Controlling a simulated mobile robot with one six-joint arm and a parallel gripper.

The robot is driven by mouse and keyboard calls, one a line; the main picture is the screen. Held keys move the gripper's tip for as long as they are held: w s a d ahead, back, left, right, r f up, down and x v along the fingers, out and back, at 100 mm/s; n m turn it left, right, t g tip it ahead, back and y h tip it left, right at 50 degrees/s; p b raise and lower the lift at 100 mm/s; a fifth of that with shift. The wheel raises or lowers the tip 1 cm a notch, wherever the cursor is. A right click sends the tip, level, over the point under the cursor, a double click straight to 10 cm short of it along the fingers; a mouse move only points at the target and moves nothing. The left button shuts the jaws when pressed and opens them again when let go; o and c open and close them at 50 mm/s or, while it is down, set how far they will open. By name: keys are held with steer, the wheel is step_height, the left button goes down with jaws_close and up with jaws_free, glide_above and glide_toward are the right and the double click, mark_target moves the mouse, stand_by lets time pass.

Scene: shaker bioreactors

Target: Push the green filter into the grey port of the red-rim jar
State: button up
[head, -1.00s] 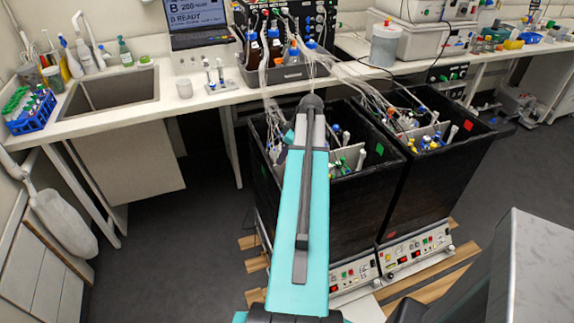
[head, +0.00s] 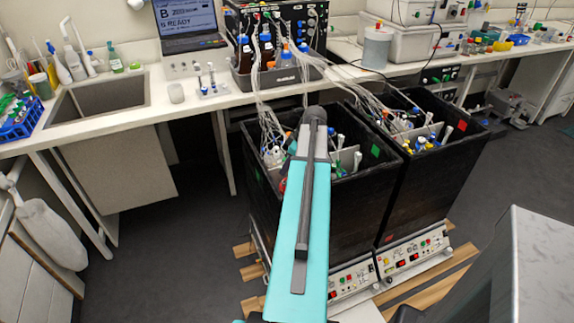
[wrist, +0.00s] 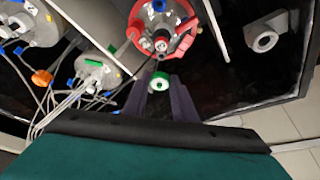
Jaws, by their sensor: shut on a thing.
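The green filter (wrist: 159,82), a green ring with a white centre, sits between the two dark fingers of my gripper (wrist: 160,84) in the wrist view. My gripper is shut on it. The red-rim jar (wrist: 181,46) is just beyond the fingertips, at the top middle of the wrist view. Its grey port (wrist: 161,46) appears as a round fitting on the lid, close above the filter in the picture. The filter looks apart from the port, though the depth between them is hard to tell. In the head view my arm hides the gripper and filter.
Grey-lidded jars (wrist: 94,70) with many thin tubes stand to the left in the wrist view, with an orange cap (wrist: 42,77) nearby. Black box walls (head: 345,215) surround the jars. A white round fitting (wrist: 264,42) lies at the right.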

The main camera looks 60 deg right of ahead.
mark_target(283, 182)
steer(key=shift+f+b, duration=1)
steer(key=shift+f, duration=1)
steer(key=shift+f+b, duration=0.6)
steer(key=shift+f, duration=0.35)
stand_by(1.3)
steer(key=o, duration=1.2)
steer(key=shift+c, duration=0.2)
steer(key=shift+r, duration=0.2)
steer(key=shift+s+r, duration=0.2)
steer(key=shift+r, duration=0.3)
steer(key=b+v, duration=0.1)
steer(key=v, duration=1.1)
steer(key=shift+r, duration=0.25)
